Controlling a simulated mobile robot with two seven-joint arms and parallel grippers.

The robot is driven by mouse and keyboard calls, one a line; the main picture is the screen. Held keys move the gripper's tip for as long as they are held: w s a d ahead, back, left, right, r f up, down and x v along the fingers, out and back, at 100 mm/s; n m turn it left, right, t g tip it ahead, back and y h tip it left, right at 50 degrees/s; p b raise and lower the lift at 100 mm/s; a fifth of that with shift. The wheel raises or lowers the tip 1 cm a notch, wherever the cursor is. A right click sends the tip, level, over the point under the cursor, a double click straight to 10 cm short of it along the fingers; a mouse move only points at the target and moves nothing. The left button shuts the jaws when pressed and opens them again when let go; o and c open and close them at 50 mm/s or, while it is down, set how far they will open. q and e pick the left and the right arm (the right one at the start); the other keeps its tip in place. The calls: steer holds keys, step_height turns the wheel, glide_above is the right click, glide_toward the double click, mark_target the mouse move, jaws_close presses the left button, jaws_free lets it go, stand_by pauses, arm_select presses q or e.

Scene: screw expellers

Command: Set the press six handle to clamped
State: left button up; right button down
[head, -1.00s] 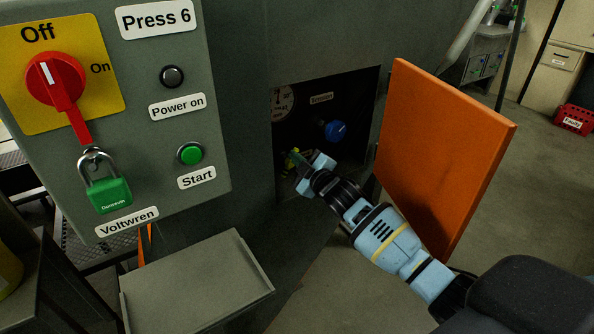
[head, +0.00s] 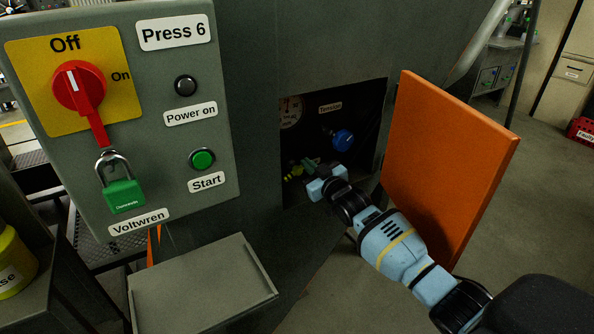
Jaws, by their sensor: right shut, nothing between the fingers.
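Press 6 (head: 255,120) stands in front of me with an open recess (head: 355,107) in its side. Inside the recess are a round gauge (head: 291,110), a blue knob (head: 342,140) labelled "Tension" and a small yellow-green part (head: 294,172) low on the left. I cannot tell whether that part is the handle. My right gripper (head: 311,170) reaches into the lower recess, shut and empty, close to the yellow-green part; I cannot tell if they touch. My left gripper is not in view.
An open orange door (head: 450,165) stands right of the recess, beside my right arm. The control box has a red switch (head: 78,85), a green padlock (head: 124,195) and a green Start button (head: 202,160). A grey tray (head: 200,285) juts out below.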

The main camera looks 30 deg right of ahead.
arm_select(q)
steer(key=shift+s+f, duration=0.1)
arm_select(e)
steer(key=shift+d+f+m, duration=0.15)
steer(key=shift+f+m, duration=0.1)
steer(key=shift+m, duration=0.4)
steer(key=shift+d+f+m, duration=0.15)
steer(key=shift+f+m, duration=0.05)
steer(key=shift+m, duration=0.85)
step_height(320, 180, up, 6)
steer(key=p, duration=0.3)
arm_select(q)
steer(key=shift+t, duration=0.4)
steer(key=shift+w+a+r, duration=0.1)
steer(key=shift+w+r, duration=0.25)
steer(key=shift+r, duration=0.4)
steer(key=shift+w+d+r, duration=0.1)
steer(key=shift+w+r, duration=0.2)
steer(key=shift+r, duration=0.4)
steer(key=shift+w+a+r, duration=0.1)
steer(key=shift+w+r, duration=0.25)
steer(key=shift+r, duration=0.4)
arm_select(e)
steer(key=s+f, duration=0.2)
steer(key=s, duration=0.9)
steer(key=shift+d, duration=0.35)
steer(key=shift+f, duration=0.15)
